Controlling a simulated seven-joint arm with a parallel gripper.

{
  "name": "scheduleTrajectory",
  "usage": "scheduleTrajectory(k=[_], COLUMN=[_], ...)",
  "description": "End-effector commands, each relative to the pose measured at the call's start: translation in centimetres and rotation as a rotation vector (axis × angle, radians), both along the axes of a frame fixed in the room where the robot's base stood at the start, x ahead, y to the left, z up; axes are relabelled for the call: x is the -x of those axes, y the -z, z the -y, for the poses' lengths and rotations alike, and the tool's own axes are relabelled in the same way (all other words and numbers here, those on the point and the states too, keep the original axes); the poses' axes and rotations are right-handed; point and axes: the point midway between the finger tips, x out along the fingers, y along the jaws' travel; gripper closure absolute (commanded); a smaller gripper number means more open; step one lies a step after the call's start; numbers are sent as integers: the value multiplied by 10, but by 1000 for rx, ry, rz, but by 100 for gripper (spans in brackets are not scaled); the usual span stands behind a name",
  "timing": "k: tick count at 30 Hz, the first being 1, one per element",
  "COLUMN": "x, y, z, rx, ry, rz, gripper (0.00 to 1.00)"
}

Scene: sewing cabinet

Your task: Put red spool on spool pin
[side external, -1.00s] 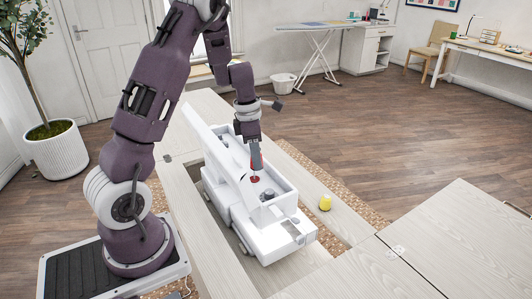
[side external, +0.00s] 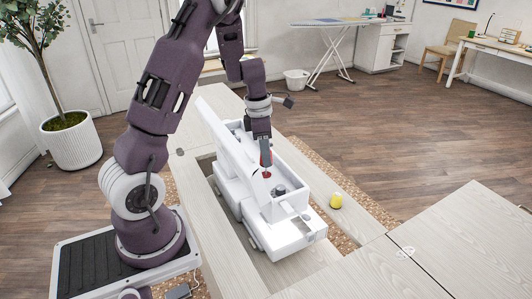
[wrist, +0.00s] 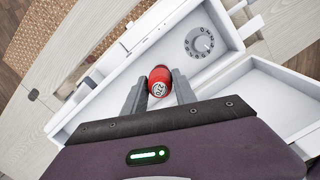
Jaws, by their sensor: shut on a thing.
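The red spool (wrist: 159,76) shows end-on in the wrist view, with a pale label on its near end. It lies between the two fingers of my gripper (wrist: 160,90), which is shut on it. In the side view my gripper (side external: 266,160) points down into the open top of the white sewing machine (side external: 292,234). Small patches of red show at and just below the fingertips there, mostly covered by the fingers. I cannot make out the spool pin in either view, nor whether the spool touches it.
A numbered dial (wrist: 200,42) sits on the machine top beside the spool. The machine's raised white lid stands close to my gripper. A yellow spool (side external: 336,201) stands on the pale cabinet top (side external: 362,225), right of the machine.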

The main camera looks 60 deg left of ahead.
Motion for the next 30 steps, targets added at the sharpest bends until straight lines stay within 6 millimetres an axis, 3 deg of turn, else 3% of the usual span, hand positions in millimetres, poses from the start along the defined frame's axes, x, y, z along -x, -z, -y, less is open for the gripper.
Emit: scheduleTrajectory(k=[30], x=[0], y=[13], z=[0], rx=[0], ry=[0], rz=[-1], gripper=[100])
